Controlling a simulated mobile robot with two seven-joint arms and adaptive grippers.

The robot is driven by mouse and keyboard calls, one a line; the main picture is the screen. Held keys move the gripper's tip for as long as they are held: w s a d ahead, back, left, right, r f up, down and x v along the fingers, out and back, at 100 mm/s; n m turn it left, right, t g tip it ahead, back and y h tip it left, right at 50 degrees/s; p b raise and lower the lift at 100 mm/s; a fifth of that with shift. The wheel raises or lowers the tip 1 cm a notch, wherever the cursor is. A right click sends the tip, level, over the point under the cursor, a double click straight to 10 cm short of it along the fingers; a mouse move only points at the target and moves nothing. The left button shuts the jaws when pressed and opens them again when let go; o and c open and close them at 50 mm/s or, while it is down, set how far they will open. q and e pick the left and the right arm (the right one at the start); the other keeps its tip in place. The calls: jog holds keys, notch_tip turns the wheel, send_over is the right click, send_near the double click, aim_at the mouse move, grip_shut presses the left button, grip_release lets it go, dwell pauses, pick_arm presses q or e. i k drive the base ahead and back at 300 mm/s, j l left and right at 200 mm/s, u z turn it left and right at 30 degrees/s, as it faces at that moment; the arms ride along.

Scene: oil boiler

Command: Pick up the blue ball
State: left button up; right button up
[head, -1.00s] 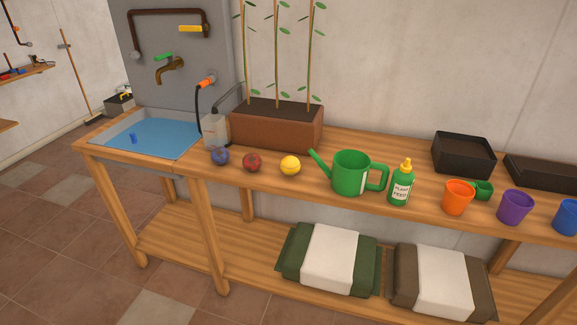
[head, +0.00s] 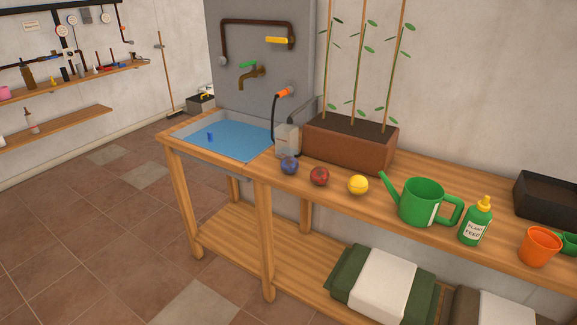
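The dark blue ball (head: 289,165) rests on the wooden bench near its front edge in the head view. It is just right of the water basin and in front of a small grey box with a black hose. A red ball (head: 319,176) and a yellow ball (head: 358,185) sit in a row to its right, apart from it. Neither of my grippers shows in the head view.
The wooden bench (head: 400,232) also holds a blue-water basin (head: 228,137), a brown planter (head: 348,147), a green watering can (head: 420,202), a plant feed bottle (head: 475,221) and an orange cup (head: 539,246). Folded sacks lie on the lower shelf. The tiled floor (head: 90,235) at left is clear.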

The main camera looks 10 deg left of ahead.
aim_at(290, 165)
jog(key=i+j+z, duration=0.1)
jog(key=i, duration=0.4)
jog(key=i+j, duration=0.1)
jog(key=i, duration=0.45)
jog(key=z, duration=0.05)
